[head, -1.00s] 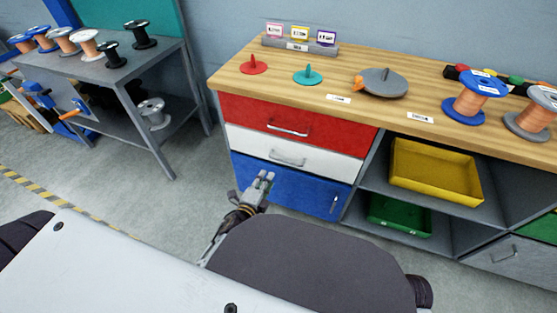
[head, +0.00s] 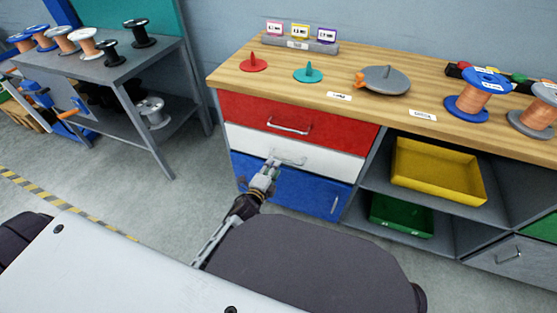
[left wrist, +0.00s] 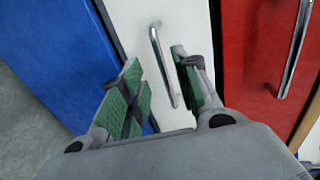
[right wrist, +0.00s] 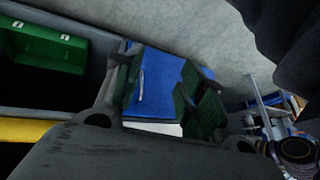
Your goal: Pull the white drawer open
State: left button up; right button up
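The white drawer (head: 325,158) is shut, between the red drawer (head: 318,125) above and the blue door (head: 310,195) below. Its metal bar handle (head: 288,159) runs along its front. My left gripper (head: 271,168) is open at the left end of this handle. In the left wrist view the handle (left wrist: 164,65) runs between the open green-padded fingers of the left gripper (left wrist: 160,88); I cannot tell whether they touch it. My right gripper (right wrist: 160,95) is open and empty in the right wrist view, with the blue door (right wrist: 160,80) beyond it; it is hidden in the head view.
The wooden worktop (head: 240,83) holds a red cone (head: 253,64), a teal cone (head: 308,74), a grey disc (head: 384,80) and copper spools. Open shelves at right hold a yellow bin (head: 435,172) and a green bin (head: 400,217). Clear floor lies left of the cabinet.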

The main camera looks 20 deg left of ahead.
aim_at(278, 158)
pick_arm(q)
jog(key=shift+b+x, duration=1)
jog(key=shift+x, duration=2.5)
pick_arm(e)
jog(key=shift+m+t+y, duration=0.3)
jog(key=shift+t, duration=0.1)
jog(key=f, duration=0.4)
jog(key=shift+s+a+f, duration=0.15)
jog(key=shift+a+f, duration=0.2)
jog(key=shift+a, duration=0.05)
pick_arm(q)
grip_shut()
pick_arm(e)
jog(key=shift+r, duration=0.1)
